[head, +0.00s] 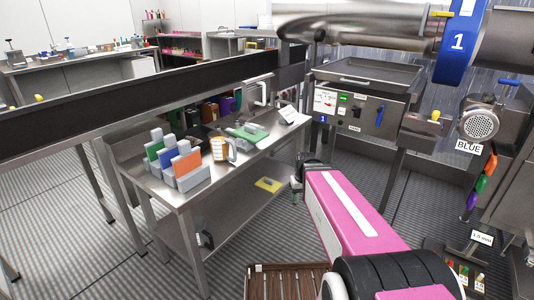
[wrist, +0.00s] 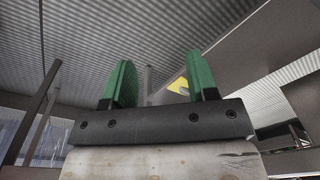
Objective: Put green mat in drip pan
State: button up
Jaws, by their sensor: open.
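A flat green piece (head: 246,132), which looks like the green mat, lies on the steel table (head: 200,192) near its right end, with grey pieces on or beside it. A shallow metal pan (head: 368,72) sits under the large drum, on top of the control box; it may be the drip pan, but I cannot be sure. My gripper (head: 297,186) is at the end of my pink arm, to the right of the table and apart from the green piece. In the wrist view its two green fingers (wrist: 160,82) are spread with nothing between them.
Upright green, blue and orange pieces in grey holders (head: 178,165) and a labelled jug (head: 220,148) stand on the table. A yellow piece (head: 268,184) lies on its lower shelf. A long dark conveyor (head: 130,97) runs behind.

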jog(key=w+a+r+n+t+y, duration=0.1)
jog(key=w+a+r+n, duration=0.1)
jog(key=w+a+r, duration=0.35)
jog(key=w+a+r+n+y, duration=0.1)
jog(key=w+a+r+n, duration=0.15)
jog(key=w+r, duration=0.65)
jog(key=n+t+y, duration=0.1)
jog(key=n, duration=0.3)
send_near(250, 126)
jog(key=x, duration=1)
jog(key=shift+s+f, duration=0.1)
jog(key=shift+f, duration=0.2)
grip_shut()
